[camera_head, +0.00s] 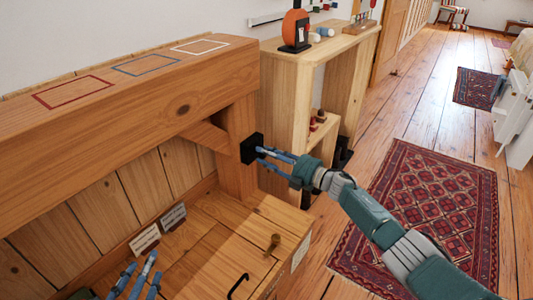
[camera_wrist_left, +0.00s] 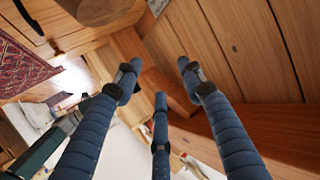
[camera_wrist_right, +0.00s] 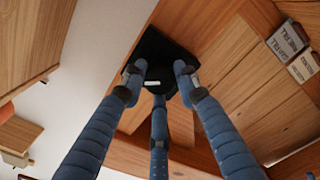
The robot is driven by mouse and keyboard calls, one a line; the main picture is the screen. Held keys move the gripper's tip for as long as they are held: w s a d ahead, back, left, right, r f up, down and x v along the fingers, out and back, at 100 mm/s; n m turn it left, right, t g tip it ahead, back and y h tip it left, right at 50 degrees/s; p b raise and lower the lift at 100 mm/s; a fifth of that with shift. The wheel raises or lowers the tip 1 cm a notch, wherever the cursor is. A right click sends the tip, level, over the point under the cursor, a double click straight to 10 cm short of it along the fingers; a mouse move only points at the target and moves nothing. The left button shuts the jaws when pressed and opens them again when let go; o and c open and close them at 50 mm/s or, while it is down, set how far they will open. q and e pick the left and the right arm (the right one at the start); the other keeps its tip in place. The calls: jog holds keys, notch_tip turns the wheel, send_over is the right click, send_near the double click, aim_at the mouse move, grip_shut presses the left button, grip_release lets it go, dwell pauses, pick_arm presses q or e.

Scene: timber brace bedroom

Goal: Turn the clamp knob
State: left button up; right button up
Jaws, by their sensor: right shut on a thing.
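The black clamp knob (camera_wrist_right: 157,86) sits in front of a square black plate (camera_wrist_right: 160,52), which shows on the timber post in the head view (camera_head: 250,148). My right gripper (camera_head: 268,158) reaches in from the right, its blue fingers shut around the knob; in the right wrist view (camera_wrist_right: 160,82) the fingertips surround it and partly hide it. The knob's turn angle cannot be told. My left gripper (camera_head: 140,277) is low at the left above the wooden bench. In the left wrist view (camera_wrist_left: 158,82) its three fingers are spread, with nothing between them.
A thick timber beam (camera_head: 130,95) with coloured outlines runs above the bench (camera_head: 200,245). A short peg (camera_head: 273,243) and a black handle (camera_head: 238,286) are near the bench's front. Two label cards (camera_head: 144,239) stand behind. A shelf (camera_head: 295,90) stands beyond the post; a rug (camera_head: 425,200) lies right.

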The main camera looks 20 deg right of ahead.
pick_arm(q)
jog(key=shift+s+a+f+g, duration=0.2)
jog(key=shift+s+f+g, duration=0.15)
jog(key=shift+f, duration=0.35)
pick_arm(e)
jog(key=shift+s+a+f+m, duration=0.2)
jog(key=shift+f+m, duration=0.1)
jog(key=shift+f, duration=0.05)
jog(key=o, duration=1)
pick_arm(q)
jog(key=shift+s, duration=0.1)
pick_arm(e)
jog(key=shift+o, duration=0.9)
jog(key=shift+w+r, duration=0.1)
jog(key=shift+r, duration=0.15)
jog(key=shift+d, duration=0.1)
jog(key=v, duration=1.2)
